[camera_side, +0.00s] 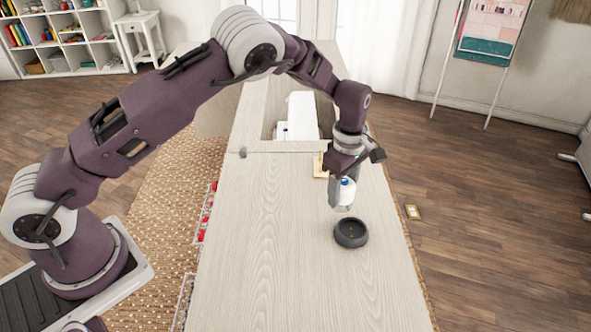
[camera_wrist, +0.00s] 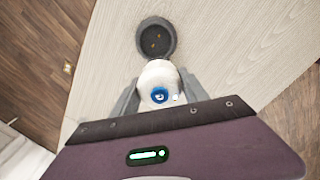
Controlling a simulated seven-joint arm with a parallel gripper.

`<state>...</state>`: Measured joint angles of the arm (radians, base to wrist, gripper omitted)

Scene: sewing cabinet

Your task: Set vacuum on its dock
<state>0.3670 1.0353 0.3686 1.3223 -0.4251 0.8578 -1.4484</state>
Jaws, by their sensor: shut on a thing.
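The vacuum is a small white device with a blue round button (camera_wrist: 160,97); in the side view its white body (camera_side: 347,192) shows between my fingers. My gripper (camera_side: 341,200) is shut on the vacuum and holds it over the wooden cabinet top. The dock is a dark grey round cup with small yellow contacts inside (camera_side: 351,233). It stands on the cabinet top, just in front of the vacuum in the side view. In the wrist view the empty dock (camera_wrist: 156,40) lies beyond the vacuum's far end. I cannot tell the exact height of the vacuum above the top.
A white sewing machine (camera_side: 300,118) sits in the cabinet's recess behind. A small tan wooden object (camera_side: 320,166) lies left of my gripper. The cabinet top (camera_side: 270,240) is clear to the left and front of the dock; its right edge is close by.

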